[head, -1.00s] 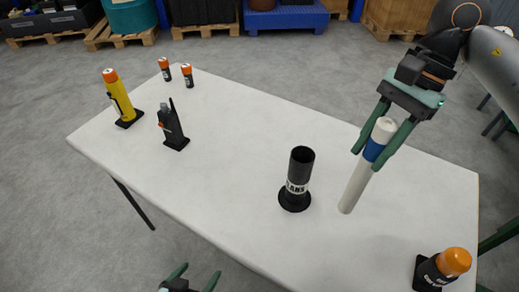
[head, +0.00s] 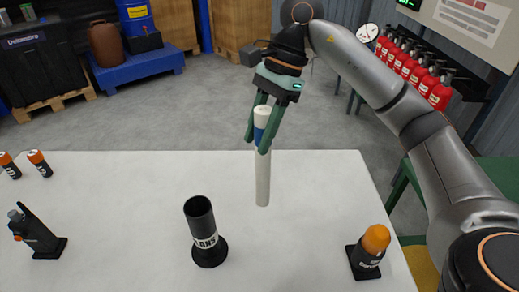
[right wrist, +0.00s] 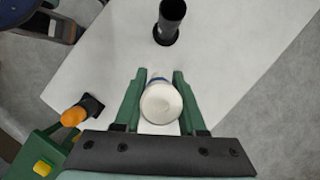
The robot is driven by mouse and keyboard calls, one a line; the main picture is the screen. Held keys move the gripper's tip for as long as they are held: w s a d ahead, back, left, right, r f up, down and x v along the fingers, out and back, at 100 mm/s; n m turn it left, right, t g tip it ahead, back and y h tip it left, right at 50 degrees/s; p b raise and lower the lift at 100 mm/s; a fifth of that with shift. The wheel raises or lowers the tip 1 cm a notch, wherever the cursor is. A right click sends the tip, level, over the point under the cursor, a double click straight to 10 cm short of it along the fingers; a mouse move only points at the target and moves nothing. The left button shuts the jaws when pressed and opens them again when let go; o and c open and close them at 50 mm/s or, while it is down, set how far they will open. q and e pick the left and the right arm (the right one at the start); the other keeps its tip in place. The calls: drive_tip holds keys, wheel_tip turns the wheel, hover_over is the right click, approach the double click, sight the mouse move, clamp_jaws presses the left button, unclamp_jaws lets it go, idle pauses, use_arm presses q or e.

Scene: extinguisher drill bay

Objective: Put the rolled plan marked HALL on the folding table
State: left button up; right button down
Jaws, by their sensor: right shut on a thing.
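The rolled plan (head: 263,180) is a white tube with a blue band near its top. No HALL mark can be read on it. My right gripper (head: 257,146) is shut on it near the blue band and holds it nearly upright over the folding table. The roll's white end (right wrist: 161,104) shows between the fingers in the right wrist view. I cannot tell whether its lower end touches the table. The folding table (head: 130,185) has a white top. My left gripper is not in view.
A black PLANS tube stand (head: 200,225) stands left of the roll. An orange-capped canister (head: 372,248) stands to the right. A black radio (head: 38,235) and two small orange-capped cylinders (head: 38,163) are at the left. Bare table lies between the stand and the canister.

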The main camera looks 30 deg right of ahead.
drive_tip(key=w+d+f, duration=0.4)
drive_tip(key=w+f, duration=0.1)
drive_tip(key=f, duration=0.5)
drive_tip(key=shift+w+d, duration=0.2)
drive_tip(key=shift+d, duration=0.05)
drive_tip(key=shift+f, duration=0.1)
drive_tip(key=shift+c, duration=2.4)
unclamp_jaws()
drive_tip(key=v, duration=1.2)
drive_tip(key=shift+p, duration=0.45)
